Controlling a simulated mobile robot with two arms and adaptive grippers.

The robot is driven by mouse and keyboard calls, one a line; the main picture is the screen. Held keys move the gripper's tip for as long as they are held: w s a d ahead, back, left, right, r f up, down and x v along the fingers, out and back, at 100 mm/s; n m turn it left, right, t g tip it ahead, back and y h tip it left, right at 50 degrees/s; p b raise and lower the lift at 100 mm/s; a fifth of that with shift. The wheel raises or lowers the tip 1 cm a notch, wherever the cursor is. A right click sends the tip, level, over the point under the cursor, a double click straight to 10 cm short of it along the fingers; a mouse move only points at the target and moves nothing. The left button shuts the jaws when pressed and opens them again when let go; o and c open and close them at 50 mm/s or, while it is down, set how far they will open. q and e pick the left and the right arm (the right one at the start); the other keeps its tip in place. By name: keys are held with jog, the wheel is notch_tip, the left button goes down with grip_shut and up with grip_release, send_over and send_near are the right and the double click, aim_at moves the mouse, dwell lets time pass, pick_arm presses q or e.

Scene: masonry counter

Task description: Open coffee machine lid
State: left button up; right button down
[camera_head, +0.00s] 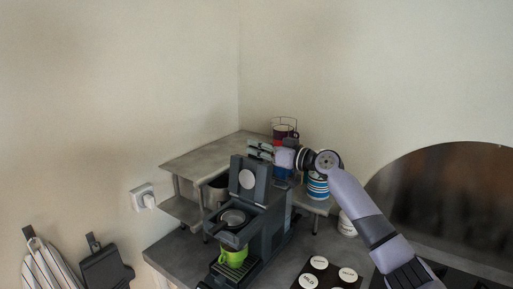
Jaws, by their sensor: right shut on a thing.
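The dark grey coffee machine (271,226) stands on the counter. Its lid (247,175) stands up, nearly vertical, with a pale round disc on the side facing me. The open top below it shows a round dark well (232,218). A bright green cup (233,257) sits under the front of the machine. My right gripper (261,151) reaches in from the right and is at the lid's upper right edge, shut on the lid. The exact finger contact is small and partly hidden. My left gripper is not in view.
A grey shelf (207,155) stands behind the machine, with stacked cups (284,129) on its corner. A striped blue cup (317,186) and a dark tray with white round-topped jars (320,262) are to the right. A wall socket (144,197) and hanging towel (50,266) are left.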

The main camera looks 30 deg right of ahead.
aim_at(250, 162)
jog(key=shift+a+b, duration=0.15)
jog(key=shift+b, duration=0.15)
jog(key=a+n+b, duration=0.1)
jog(key=s+a+n+b, duration=0.1)
jog(key=shift+a+r+b, duration=0.1)
jog(key=shift+a+b, duration=0.2)
jog(key=shift+b, duration=0.05)
jog(key=shift+s+a+r+n, duration=0.2)
jog(key=shift+a+n, duration=0.1)
jog(key=shift+a, duration=0.1)
jog(key=c, duration=1.7)
grip_release()
jog(key=shift+d, duration=0.1)
jog(key=shift+s, duration=0.1)
jog(key=v, duration=1.1)
jog(key=shift+s+d, duration=0.1)
jog(key=shift+s, duration=0.3)
